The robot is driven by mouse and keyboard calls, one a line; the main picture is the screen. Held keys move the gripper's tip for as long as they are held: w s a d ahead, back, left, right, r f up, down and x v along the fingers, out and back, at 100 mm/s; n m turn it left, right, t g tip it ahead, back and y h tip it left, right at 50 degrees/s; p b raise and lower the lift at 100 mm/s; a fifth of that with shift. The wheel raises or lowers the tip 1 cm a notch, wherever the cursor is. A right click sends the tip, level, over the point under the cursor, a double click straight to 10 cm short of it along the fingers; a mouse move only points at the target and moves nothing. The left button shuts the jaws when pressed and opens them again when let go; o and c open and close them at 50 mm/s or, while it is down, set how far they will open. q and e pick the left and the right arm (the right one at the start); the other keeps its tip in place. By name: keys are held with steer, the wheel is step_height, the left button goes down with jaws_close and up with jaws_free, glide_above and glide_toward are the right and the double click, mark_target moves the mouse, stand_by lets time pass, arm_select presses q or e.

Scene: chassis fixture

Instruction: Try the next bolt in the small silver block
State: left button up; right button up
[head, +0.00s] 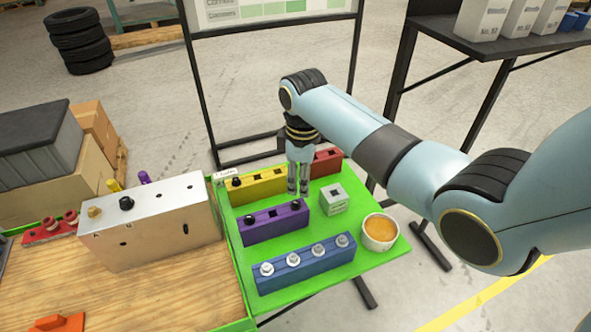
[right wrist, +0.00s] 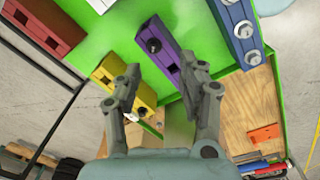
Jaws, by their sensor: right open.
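The small silver block (head: 334,198) sits on the green board, with a dark hole in its top; a pale corner at the top of the right wrist view may be it. The blue block (head: 302,265) holds several silver bolts. The purple block (head: 273,224) holds a black bolt (head: 249,219), and another dark bolt or hole shows near its right end. My right gripper (head: 298,190) points down, open and empty, over the purple block's right end, left of the silver block. The purple block (right wrist: 160,48) also shows between its fingers. My left gripper is out of view.
A yellow block (head: 262,188) and a red block (head: 326,162) lie along the board's back. A bowl with orange contents (head: 380,232) stands at its right. A large silver block (head: 150,225) stands on the wooden table to the left.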

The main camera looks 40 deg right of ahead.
mark_target(296, 203)
steer(key=shift+n, duration=0.4)
steer(key=f+b, duration=0.2)
steer(key=w+f+b, duration=0.1)
steer(key=f+b, duration=0.1)
steer(key=w+f+b, duration=0.1)
steer(key=f+b, duration=0.1)
steer(key=shift+w, duration=0.1)
steer(key=shift+r, duration=0.15)
stand_by(0.7)
steer(key=shift+f+b, duration=1.2)
steer(key=shift+f, duration=0.9)
